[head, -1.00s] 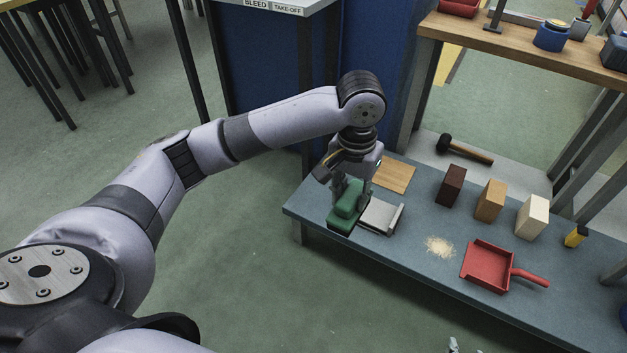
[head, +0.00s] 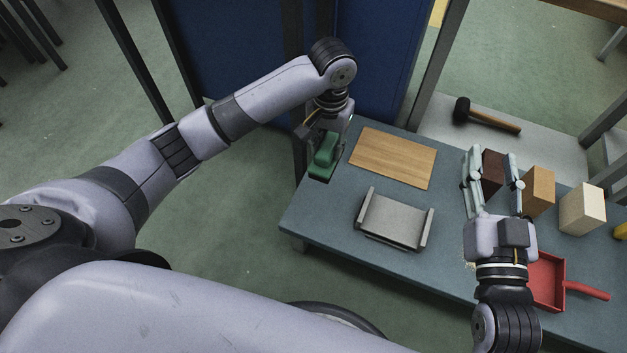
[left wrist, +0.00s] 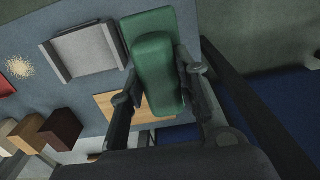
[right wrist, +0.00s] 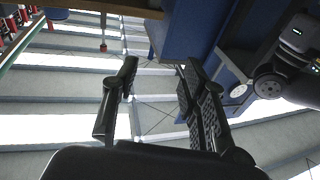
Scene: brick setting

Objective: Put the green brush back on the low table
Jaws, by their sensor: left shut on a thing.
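The green brush (head: 324,154) is at the far left corner of the low blue-grey table (head: 330,215), its dark underside facing down. I cannot tell whether it touches the tabletop. My left gripper (head: 324,140) is shut on the brush from above. In the left wrist view the brush (left wrist: 157,70) lies between the two fingers (left wrist: 158,85). My right gripper (head: 492,160) is open and empty above the table, partly in front of the dark brown block (head: 493,172). The right wrist view shows its fingers (right wrist: 155,75) apart with nothing between them.
A wooden board (head: 393,158) and a grey metal tray (head: 394,222) lie right of the brush. A tan block (head: 539,190), a cream block (head: 582,208) and a red dustpan (head: 547,278) stand further right. A black mallet (head: 490,115) lies behind. Bare tabletop surrounds the metal tray.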

